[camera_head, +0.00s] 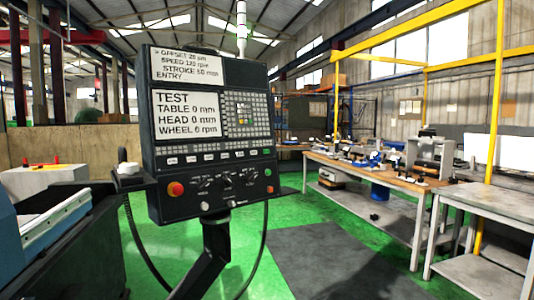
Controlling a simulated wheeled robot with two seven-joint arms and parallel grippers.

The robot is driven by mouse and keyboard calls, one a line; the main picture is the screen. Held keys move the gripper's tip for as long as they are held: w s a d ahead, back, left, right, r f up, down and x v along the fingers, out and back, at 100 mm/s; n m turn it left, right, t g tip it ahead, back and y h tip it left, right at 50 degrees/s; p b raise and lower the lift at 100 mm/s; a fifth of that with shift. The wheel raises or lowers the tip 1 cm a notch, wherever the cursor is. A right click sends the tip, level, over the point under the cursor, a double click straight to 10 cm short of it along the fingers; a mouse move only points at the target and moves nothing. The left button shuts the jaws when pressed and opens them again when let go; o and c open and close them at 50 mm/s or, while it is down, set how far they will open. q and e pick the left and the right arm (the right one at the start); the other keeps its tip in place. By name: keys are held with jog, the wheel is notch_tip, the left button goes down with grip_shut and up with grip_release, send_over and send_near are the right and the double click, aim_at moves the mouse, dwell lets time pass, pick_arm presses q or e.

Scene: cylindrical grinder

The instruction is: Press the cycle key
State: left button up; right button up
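The control panel (213,135) of the grinder stands left of centre, a dark box on a black support arm. Its upper screen (187,65) reads offset, speed, stroke and entry. Its lower screen (187,115) reads TEST, with table 0 mm, head 0 mm and wheel 0 rpm. A keypad (247,114) is to the right of the screens. A row of small white-labelled keys (209,157) runs below; their labels are too small to read, so I cannot tell which is the cycle key. Neither gripper is in view.
Below the keys are a red knob (176,188), dark dials (225,181) and a green button (268,173). A blue and dark machine part (50,220) is at the left. A workbench (385,175) with tools stands at the right. Green floor (310,205) between is clear.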

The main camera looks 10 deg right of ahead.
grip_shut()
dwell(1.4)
